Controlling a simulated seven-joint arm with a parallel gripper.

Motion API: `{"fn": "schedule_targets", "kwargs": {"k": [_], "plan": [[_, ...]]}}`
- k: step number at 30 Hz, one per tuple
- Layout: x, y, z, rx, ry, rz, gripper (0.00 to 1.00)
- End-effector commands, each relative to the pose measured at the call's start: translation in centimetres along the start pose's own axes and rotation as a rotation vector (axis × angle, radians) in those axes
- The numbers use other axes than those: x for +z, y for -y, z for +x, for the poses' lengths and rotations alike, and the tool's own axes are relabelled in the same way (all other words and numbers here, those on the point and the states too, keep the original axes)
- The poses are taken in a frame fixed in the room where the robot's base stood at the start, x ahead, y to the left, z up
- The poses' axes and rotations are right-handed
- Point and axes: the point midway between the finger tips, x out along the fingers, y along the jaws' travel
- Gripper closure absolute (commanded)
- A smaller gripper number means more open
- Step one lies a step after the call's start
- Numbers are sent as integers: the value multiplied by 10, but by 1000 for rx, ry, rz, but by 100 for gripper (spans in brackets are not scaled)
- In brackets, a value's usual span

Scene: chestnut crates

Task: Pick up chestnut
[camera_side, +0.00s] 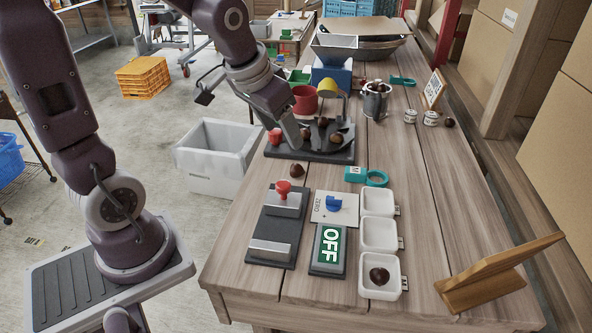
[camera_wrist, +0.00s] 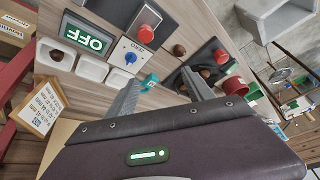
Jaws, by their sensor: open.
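Several brown chestnuts show in the side view. One chestnut (camera_side: 297,170) lies on the table in front of the dark device (camera_side: 315,155), and also shows in the wrist view (camera_wrist: 179,50). Others lie on that device, such as one chestnut (camera_side: 336,138) near its right side. One chestnut (camera_side: 379,275) sits in the nearest white bin (camera_side: 367,293). My gripper (camera_side: 294,140) is low over the device's left part. In the wrist view my gripper (camera_wrist: 160,82) has its two grey fingers apart, with no chestnut visible between them. Contact with the device cannot be told.
A red cup (camera_side: 305,100) and a metal pitcher (camera_side: 375,104) stand behind the device. A wooden stand (camera_side: 497,275) is at right. The table's right-middle is clear.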

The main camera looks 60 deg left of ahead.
Motion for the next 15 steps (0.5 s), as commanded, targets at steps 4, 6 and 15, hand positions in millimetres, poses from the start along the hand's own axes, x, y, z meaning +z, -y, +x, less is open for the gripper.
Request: {"fn": "schedule_targets", "kwargs": {"k": [4, 6, 15], "plan": [[-21, 40, 91, -8, 42, -68, 39], [-22, 52, 120, -5, 45, -91, 39], [-20, 62, 170, -1, 45, -113, 39]]}}
